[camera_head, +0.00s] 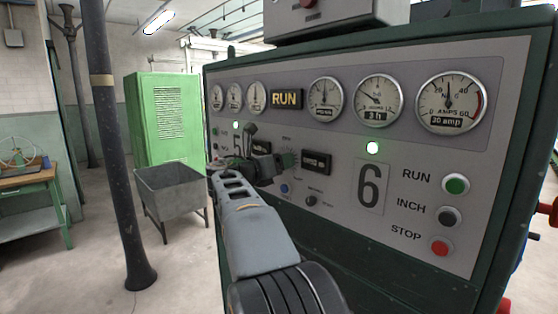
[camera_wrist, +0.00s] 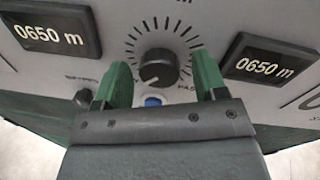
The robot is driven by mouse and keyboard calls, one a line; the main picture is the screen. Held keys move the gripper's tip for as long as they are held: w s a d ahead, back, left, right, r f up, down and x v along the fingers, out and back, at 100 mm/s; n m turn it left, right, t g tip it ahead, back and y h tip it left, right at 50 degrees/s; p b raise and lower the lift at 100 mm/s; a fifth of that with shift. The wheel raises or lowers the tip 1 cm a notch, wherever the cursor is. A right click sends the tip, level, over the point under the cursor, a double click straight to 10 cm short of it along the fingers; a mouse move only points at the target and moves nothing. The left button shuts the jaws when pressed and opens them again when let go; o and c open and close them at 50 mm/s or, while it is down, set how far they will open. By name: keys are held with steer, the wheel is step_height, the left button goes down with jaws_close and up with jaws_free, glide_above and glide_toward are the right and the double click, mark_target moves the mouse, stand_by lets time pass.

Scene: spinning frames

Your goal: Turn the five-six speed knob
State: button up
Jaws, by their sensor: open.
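The speed knob (camera_wrist: 158,67) is a round black knob with a pale pointer line, ringed by tick marks, in the upper middle of the wrist view. The pointer slants to the lower left. My gripper (camera_wrist: 162,64) is open, with one green finger on each side of the knob in that view. Gaps show between fingers and knob, and I cannot tell how far the tips are from the panel. In the head view my gripper (camera_head: 279,160) is at the panel between the large 5 and 6, and the knob is hidden behind it.
Two displays reading 0650 m, left (camera_wrist: 50,34) and right (camera_wrist: 270,61), flank the knob. A blue button (camera_wrist: 153,101) and a small black knob (camera_wrist: 84,97) lie below. RUN (camera_head: 456,184), INCH (camera_head: 449,216) and STOP (camera_head: 441,246) buttons are at right. A grey bin (camera_head: 172,190) stands left.

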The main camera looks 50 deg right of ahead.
steer(key=shift+d, duration=0.2)
steer(key=shift+c, duration=0.4)
steer(key=c, duration=0.8)
steer(key=shift+c, duration=0.2)
